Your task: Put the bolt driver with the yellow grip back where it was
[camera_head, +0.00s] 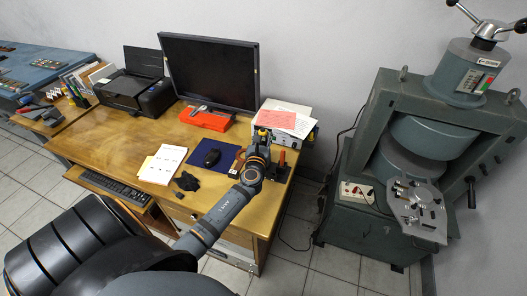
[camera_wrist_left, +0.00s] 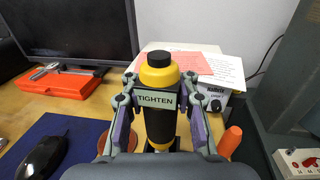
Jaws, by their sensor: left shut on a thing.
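The bolt driver with the yellow grip (camera_wrist_left: 158,78) stands upright in the left wrist view, with a black cap, a dark lower body and a label reading TIGHTEN. My left gripper (camera_wrist_left: 157,108) is shut on it, one finger on each side. Its lower end is hidden behind the gripper, so I cannot tell whether it touches anything below. In the head view my left gripper (camera_head: 260,150) is over the right end of the desk, and the driver's yellow top (camera_head: 262,132) shows just beyond it. My right gripper is not in view.
A red-orange handle (camera_wrist_left: 230,141) stands close right of the gripper. A boxy device with papers (camera_wrist_left: 180,62) is behind. A mouse (camera_wrist_left: 42,157) lies on a blue mat (camera_wrist_left: 75,125) to the left. The monitor (camera_head: 210,72) and a red case (camera_head: 206,119) are farther back.

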